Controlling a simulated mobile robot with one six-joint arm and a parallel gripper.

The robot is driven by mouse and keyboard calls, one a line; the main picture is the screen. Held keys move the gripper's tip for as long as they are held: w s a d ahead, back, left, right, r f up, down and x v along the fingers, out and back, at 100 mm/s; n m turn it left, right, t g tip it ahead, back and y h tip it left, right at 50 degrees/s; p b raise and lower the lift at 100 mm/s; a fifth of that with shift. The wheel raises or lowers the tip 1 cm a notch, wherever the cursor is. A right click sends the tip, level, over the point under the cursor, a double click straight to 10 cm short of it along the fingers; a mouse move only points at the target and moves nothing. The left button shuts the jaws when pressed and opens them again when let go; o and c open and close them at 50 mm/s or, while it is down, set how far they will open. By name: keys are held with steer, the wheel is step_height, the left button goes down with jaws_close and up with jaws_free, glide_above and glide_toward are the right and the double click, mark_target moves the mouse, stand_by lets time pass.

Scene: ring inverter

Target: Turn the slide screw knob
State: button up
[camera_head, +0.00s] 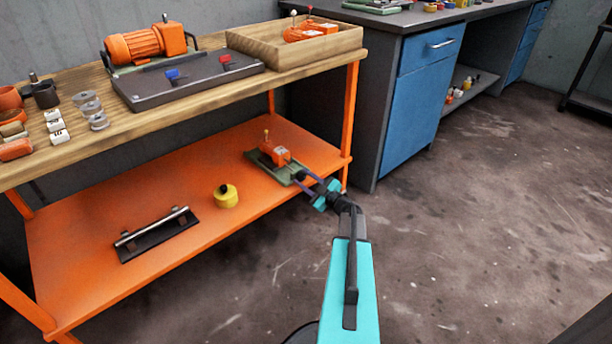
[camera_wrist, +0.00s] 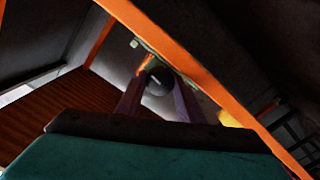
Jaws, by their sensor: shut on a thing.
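The slide with its screw is an orange block (camera_head: 274,153) on a green base (camera_head: 268,170), at the right end of the orange lower shelf. A small brass-coloured pin stands up from the block. My gripper (camera_head: 303,182) reaches in from the right front, at the near right end of the green base. In the wrist view, a round dark grey knob (camera_wrist: 160,82) with a pale mark sits between my two fingers, and my gripper (camera_wrist: 160,92) is shut on it. The knob is too small to make out in the head view.
On the orange lower shelf (camera_head: 165,220) are a yellow round piece (camera_head: 226,196) and a metal bar on a black plate (camera_head: 154,235). An orange table leg (camera_head: 350,110) stands close behind my gripper. The wooden top (camera_head: 90,135) lies above. The floor to the right is clear.

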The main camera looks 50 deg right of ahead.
steer(key=shift+d+r+m+p, duration=0.1)
steer(key=shift+r+m+p, duration=0.25)
steer(key=shift+p, duration=0.55)
steer(key=m+p, duration=0.3)
steer(key=p, duration=0.3)
steer(key=shift+f, duration=0.1)
steer(key=m+p, duration=0.4)
steer(key=p, duration=0.3)
steer(key=m+p, duration=0.4)
steer(key=p, duration=0.3)
steer(key=shift+m, duration=0.25)
steer(key=shift+f+m+p, duration=0.15)
steer(key=shift+m+p, duration=0.65)
steer(key=shift+p, duration=0.05)
steer(key=o, duration=0.8)
steer(key=shift+s, duration=0.1)
